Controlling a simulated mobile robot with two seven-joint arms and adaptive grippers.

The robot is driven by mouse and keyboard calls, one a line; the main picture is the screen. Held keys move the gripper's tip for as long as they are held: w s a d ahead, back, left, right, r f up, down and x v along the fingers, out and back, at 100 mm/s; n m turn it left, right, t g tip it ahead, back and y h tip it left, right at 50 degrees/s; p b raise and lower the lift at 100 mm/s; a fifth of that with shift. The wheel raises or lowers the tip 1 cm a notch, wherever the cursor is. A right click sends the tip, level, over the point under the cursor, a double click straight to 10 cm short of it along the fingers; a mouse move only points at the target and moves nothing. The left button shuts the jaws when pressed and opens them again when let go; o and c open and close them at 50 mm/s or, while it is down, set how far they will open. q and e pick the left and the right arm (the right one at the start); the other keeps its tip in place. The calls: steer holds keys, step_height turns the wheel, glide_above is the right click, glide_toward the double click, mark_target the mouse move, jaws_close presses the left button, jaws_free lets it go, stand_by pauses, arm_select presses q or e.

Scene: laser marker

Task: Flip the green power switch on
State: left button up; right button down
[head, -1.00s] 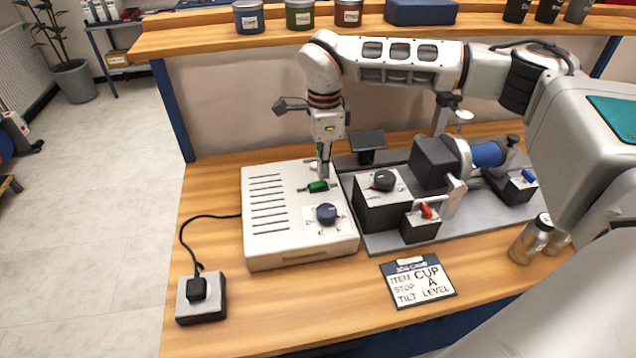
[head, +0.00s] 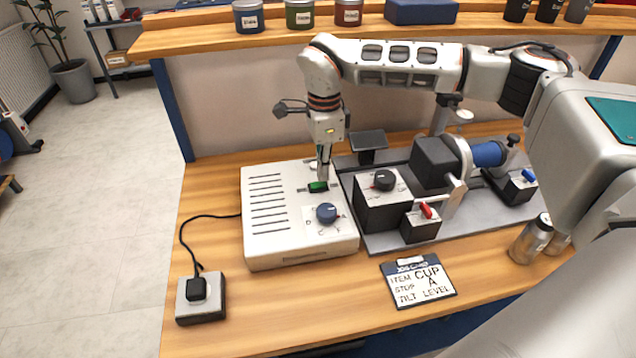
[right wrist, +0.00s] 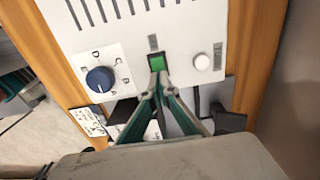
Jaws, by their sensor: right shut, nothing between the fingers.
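The green power switch (head: 318,187) is on top of the white control box (head: 262,243), behind the blue knob (head: 326,213). My right gripper (head: 323,176) is shut and empty, pointing down at the switch. In the right wrist view the green switch (right wrist: 157,63) shows just beyond the shut fingertips (right wrist: 162,80), very close to them. I cannot tell whether they touch it, or which way the switch is set. A white round button (right wrist: 202,62) sits to its right there. My left gripper is not in view.
Right of the box, a grey plate holds a block with a black knob (head: 384,180), a red-lever block (head: 426,212) and a blue cylinder (head: 488,154).

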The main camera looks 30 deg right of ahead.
mark_target(323, 183)
steer(key=shift+f, duration=0.95)
stand_by(0.4)
steer(key=shift+r+p, duration=1.55)
steer(key=shift+r, duration=0.45)
steer(key=shift+r+p, duration=1.6)
steer(key=shift+f, duration=0.1)
